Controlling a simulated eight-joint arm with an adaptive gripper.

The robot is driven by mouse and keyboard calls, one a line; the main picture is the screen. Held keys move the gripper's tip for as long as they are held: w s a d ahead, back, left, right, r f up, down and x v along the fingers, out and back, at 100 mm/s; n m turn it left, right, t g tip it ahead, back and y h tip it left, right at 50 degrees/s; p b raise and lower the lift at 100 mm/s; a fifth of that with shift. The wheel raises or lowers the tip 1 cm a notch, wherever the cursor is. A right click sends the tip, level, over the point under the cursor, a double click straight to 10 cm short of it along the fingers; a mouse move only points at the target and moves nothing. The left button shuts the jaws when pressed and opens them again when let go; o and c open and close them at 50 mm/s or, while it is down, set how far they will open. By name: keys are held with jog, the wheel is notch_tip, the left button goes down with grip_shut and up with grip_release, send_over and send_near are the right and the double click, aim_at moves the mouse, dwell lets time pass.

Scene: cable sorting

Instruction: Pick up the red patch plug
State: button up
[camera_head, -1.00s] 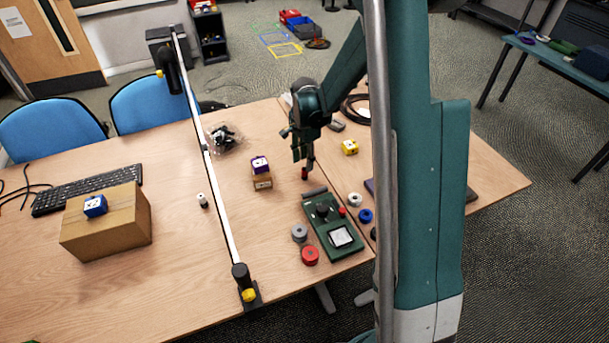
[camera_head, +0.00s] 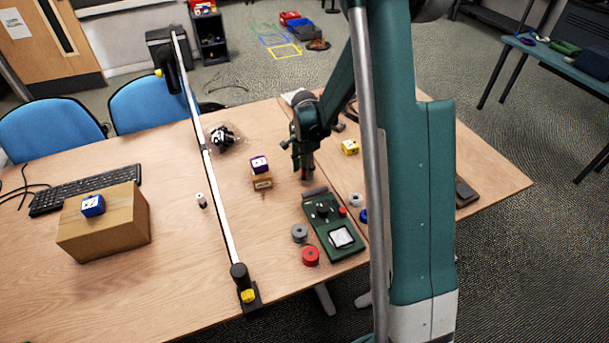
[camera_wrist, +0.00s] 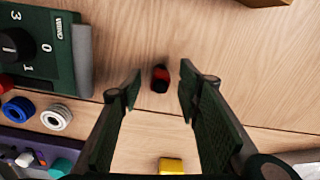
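The red patch plug (camera_wrist: 160,78) shows in the wrist view as a small red piece with a black end, on the wooden table. My gripper (camera_wrist: 161,88) is open, with one finger on each side of the plug in that view. A gap shows between each finger and the plug. In the head view my gripper (camera_head: 303,172) points down low over the table, right of the purple cube on its small box. The plug is mostly hidden behind the fingers there. How far the fingertips are above the table is hard to tell.
A green device (camera_head: 334,222) with a knob stands close to my gripper, with red (camera_head: 310,256) and grey (camera_head: 299,233) rings beside it. A purple cube (camera_head: 259,164) sits on a small box. A yellow cube (camera_head: 350,147) lies to the right. A white rail (camera_head: 215,185) crosses the table.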

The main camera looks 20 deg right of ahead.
aim_at(305, 168)
jog(key=c, duration=1)
jog(key=shift+r+p, duration=1.05)
jog(key=shift+r, duration=4)
